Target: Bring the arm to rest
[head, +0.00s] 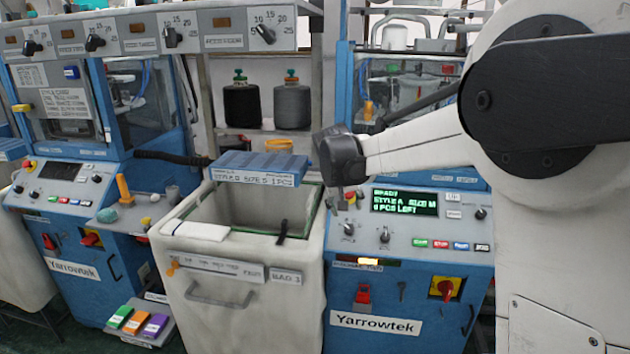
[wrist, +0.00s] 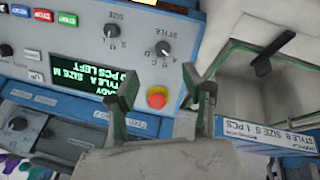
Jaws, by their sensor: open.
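My arm (head: 418,146) reaches in from the right in the head view, its dark wrist (head: 340,155) over the gap between the white bin and the right-hand machine's panel. My gripper (wrist: 168,82) shows in the wrist view with its two fingers apart and nothing between them. I cannot tell how far the fingertips are from the panel. In the head view the gripper is small and partly hidden against the panel.
A white bin (head: 180,262) stands left of my gripper, a blue tray (head: 262,165) at its back rim. The right machine's green display (head: 404,202) is lit. Coloured pedals (head: 137,322) are on the floor.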

